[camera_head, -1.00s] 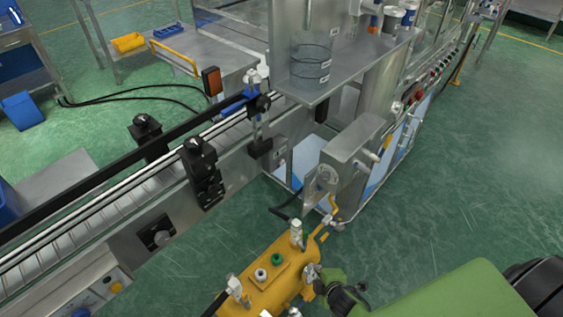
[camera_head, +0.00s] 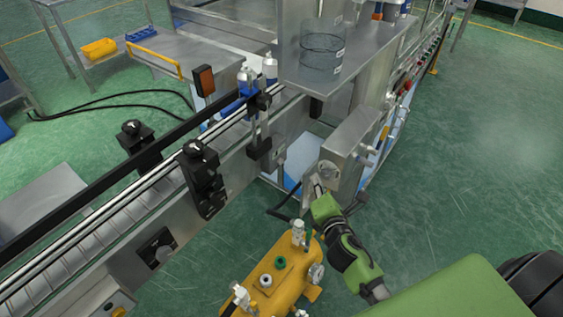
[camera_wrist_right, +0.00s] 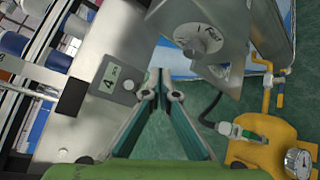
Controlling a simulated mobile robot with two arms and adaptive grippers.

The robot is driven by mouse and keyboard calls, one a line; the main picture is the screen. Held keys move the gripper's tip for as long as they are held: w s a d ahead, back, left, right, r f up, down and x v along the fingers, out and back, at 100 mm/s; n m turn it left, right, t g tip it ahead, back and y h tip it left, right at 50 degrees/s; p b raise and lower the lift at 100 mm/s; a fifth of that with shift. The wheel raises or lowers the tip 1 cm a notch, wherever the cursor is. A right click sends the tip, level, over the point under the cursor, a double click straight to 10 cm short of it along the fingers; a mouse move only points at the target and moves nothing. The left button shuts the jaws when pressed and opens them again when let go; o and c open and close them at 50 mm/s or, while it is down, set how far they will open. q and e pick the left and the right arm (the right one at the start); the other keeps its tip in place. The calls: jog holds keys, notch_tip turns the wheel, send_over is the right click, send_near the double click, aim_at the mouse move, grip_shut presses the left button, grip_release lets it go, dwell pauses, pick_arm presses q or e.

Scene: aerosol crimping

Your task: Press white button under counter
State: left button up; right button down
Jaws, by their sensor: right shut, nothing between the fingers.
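A small grey counter box (camera_wrist_right: 116,79) with a dark "4" sits on the steel conveyor side in the right wrist view. A small round pale button (camera_wrist_right: 128,85) shows at its right end. A small grey panel (camera_head: 281,158) on the conveyor side also shows in the head view; its details are too small to read. My right gripper (camera_wrist_right: 160,86) is shut and empty, its fingertips just right of the box in the wrist view and apart from it in the picture. In the head view, my right gripper (camera_head: 317,190) is in front of the steel cabinet. My left gripper is not in view.
A steel box with a round dial (camera_wrist_right: 200,43) stands close right of the fingers. A yellow tank (camera_head: 280,275) with fittings and a gauge is below. The conveyor (camera_head: 110,220) runs to the left. Green floor (camera_head: 450,190) is open at the right.

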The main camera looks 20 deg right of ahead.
aim_at(280, 161)
jog(key=shift+w, duration=0.1)
jog(key=w+a+b, duration=0.1)
jog(key=w+a, duration=0.3)
jog(key=w, duration=0.3)
jog(key=shift+w+a, duration=0.2)
jog(key=shift+a, duration=0.05)
dwell(1.5)
jog(key=shift+w+a, duration=0.2)
jog(key=shift+w, duration=0.15)
jog(key=shift+w+a, duration=0.25)
jog(key=shift+w, duration=0.1)
dwell(0.8)
jog(key=shift+s, duration=0.1)
jog(key=shift+s+d, duration=0.45)
jog(key=shift+s, duration=0.2)
